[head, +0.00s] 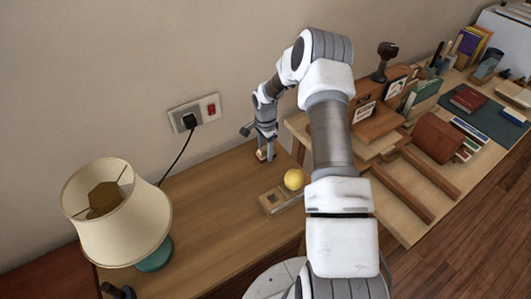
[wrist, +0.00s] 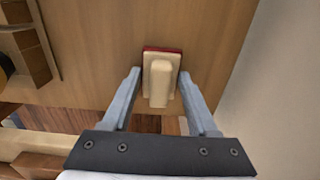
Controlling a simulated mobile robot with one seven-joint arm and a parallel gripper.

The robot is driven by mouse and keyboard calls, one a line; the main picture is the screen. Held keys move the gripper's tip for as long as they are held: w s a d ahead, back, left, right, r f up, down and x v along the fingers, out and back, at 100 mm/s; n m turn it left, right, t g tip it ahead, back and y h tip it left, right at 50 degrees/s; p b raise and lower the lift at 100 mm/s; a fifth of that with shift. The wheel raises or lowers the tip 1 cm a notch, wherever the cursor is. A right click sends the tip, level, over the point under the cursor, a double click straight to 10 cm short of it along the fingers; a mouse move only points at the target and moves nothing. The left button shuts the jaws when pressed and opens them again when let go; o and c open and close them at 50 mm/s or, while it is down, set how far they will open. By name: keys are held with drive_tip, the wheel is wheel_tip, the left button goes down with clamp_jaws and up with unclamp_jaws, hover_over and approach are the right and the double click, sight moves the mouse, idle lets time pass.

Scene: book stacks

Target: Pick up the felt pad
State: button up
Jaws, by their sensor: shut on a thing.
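The felt pad (wrist: 158,80) shows in the wrist view as a pale wooden block with a raised grip and a dark red layer along its far edge. My gripper (wrist: 160,74) has one grey finger on each side of it and is shut on it. In the head view my gripper (head: 265,154) points down over the back of the brown desk (head: 220,195), with a small pale part of the pad (head: 261,156) at its fingertips. I cannot tell whether the pad touches the desk.
A yellow ball (head: 294,179) sits by a wooden holder (head: 273,200) close in front of my gripper. A lamp (head: 115,212) stands at the left, its cord running to a wall socket (head: 185,118). A crowded wooden table (head: 405,210) with books and racks lies right.

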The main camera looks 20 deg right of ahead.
drive_tip(key=shift+c, duration=1)
drive_tip(key=shift+r, duration=0.1)
drive_tip(key=shift+r, duration=0.5)
drive_tip(key=r, duration=0.2)
drive_tip(key=s+d+r, duration=0.1)
drive_tip(key=shift+r, duration=0.4)
drive_tip(key=s+d+r, duration=0.6)
drive_tip(key=s, duration=0.2)
drive_tip(key=shift+d, duration=0.3)
